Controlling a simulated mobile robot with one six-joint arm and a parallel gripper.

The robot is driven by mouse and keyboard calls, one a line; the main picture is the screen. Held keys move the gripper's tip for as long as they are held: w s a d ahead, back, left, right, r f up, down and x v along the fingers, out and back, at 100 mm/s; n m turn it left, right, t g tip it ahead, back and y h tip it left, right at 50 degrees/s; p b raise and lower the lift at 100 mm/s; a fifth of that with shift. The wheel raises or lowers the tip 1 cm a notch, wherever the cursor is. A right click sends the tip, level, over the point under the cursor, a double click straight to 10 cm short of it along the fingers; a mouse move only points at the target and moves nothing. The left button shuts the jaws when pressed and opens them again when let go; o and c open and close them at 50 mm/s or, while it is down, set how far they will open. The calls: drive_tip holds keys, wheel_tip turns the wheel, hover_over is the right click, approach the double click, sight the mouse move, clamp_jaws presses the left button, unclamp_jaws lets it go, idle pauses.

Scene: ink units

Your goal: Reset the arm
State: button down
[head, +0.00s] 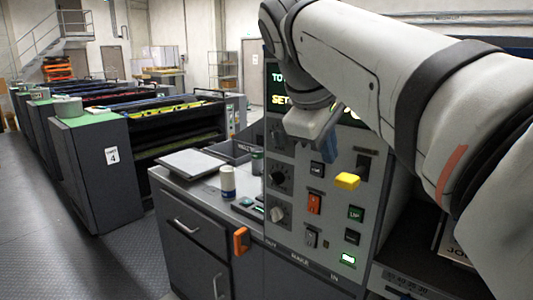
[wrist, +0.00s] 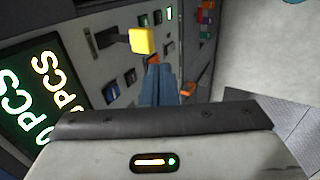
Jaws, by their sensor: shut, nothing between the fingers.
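My arm reaches in from the upper right of the head view and bends down in front of a grey control panel (head: 325,230). My gripper (head: 331,150) hangs before the panel, just above and left of a yellow lever handle (head: 347,181). Its blue fingers (wrist: 157,84) are shut together, with nothing held. In the wrist view the yellow handle (wrist: 142,41) is just beyond the fingertips, slightly left; I cannot tell if they touch. My arm partly hides the panel's screen (head: 279,90), whose lettering also shows in the wrist view (wrist: 45,90).
Ink units (head: 95,170) stand farther left. The floor (head: 100,265) at lower left is clear.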

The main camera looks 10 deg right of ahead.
idle(0.3)
drive_tip(key=s+a+f+m+y, duration=0.1)
drive_tip(key=s+a+f+m, duration=0.1)
drive_tip(key=f, duration=0.8)
drive_tip(key=s+a+f+m+y, duration=0.2)
drive_tip(key=s+f, duration=0.1)
drive_tip(key=f, duration=0.7)
drive_tip(key=s+a+f+m+g+y, duration=0.1)
drive_tip(key=s+a+f+m+y, duration=0.1)
drive_tip(key=f, duration=0.8)
drive_tip(key=shift+s+a+f+m+p, duration=0.15)
drive_tip(key=shift+a+f+m+p, duration=0.2)
drive_tip(key=shift+m, duration=0.25)
